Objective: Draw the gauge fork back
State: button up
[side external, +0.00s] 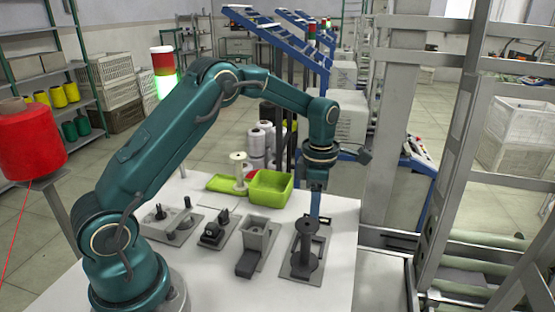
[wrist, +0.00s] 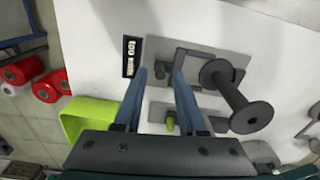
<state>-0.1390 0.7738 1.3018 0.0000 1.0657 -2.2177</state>
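A dark bracket-like part (wrist: 205,53), which looks like the gauge fork, lies on the plate beside the bobbin's flange. My gripper (side external: 315,214) points down just behind the bobbin. In the wrist view my gripper (wrist: 160,74) has its two blue fingers apart, with the tips over the plate near a small dark end of that part. I cannot tell whether they touch it.
Other dark fixtures (side external: 214,231) stand left of the bobbin. A black label (wrist: 132,57) lies beside the plate. The table front is clear.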

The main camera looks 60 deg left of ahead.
jog(key=shift+f, duration=0.45)
grip_shut()
jog(key=shift+w+a, duration=0.6)
jog(key=shift+w, duration=0.05)
dwell(1.0)
jog(key=shift+o, duration=0.2)
grip_release()
notch_tip(320, 180, up, 7)
dwell(0.5)
jog(key=shift+d, duration=0.1)
